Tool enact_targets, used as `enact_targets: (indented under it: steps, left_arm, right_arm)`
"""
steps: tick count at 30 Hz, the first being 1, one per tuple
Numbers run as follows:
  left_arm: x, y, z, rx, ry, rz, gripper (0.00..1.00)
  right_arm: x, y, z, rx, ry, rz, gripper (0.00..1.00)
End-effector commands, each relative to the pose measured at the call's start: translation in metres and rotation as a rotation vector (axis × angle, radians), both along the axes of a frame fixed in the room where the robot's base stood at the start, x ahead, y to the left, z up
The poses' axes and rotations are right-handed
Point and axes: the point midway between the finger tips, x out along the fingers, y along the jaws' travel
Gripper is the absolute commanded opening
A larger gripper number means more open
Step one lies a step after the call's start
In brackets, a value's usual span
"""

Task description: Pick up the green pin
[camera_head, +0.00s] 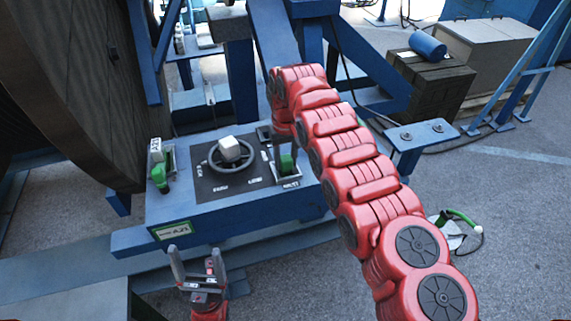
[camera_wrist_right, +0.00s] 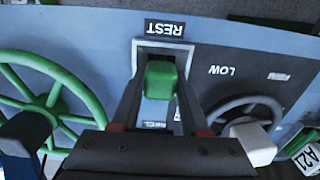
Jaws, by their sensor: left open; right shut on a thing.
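A green pin (camera_wrist_right: 160,80) stands in a framed slot beside a label reading REST in the right wrist view. It also shows at the right end of the blue panel in the head view (camera_head: 286,162). My right gripper (camera_wrist_right: 160,92) is shut on this pin, one finger on each side. In the head view my red right arm hides much of that gripper. Another green handle (camera_head: 159,177) sits at the panel's left end. My left gripper (camera_head: 197,268) is open and empty, in front of the panel and below its front edge.
A grey handwheel with a white knob (camera_head: 229,149) is on the panel, left of the pin. A large dark reel (camera_head: 70,80) stands at the left. A green wheel (camera_wrist_right: 50,105) is left of my right gripper. Crates stand at the back right; open floor lies right.

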Motion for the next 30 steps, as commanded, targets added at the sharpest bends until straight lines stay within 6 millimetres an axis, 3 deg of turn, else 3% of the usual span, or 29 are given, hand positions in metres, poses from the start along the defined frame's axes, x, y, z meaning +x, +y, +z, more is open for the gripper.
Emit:
enact_targets:
  steps: [8,21,27,30]
  left_arm:
    - [0.0,0.0,0.006,0.0,0.0,0.0,0.8]
    - [0.0,0.0,0.08,0.0,0.0,0.0,0.8]
    - [0.0,0.0,0.109,0.0,0.0,0.0,0.8]
    - [0.0,0.0,0.109,0.0,0.0,0.0,0.8]
  right_arm:
    - [0.0,0.002,0.032,0.001,-0.003,0.003,0.0]
    - [0.001,0.001,0.133,0.002,-0.004,0.001,0.0]
    - [0.001,0.001,0.163,0.002,-0.003,0.002,0.0]
    - [0.0,0.002,0.171,0.003,-0.004,0.003,0.0]
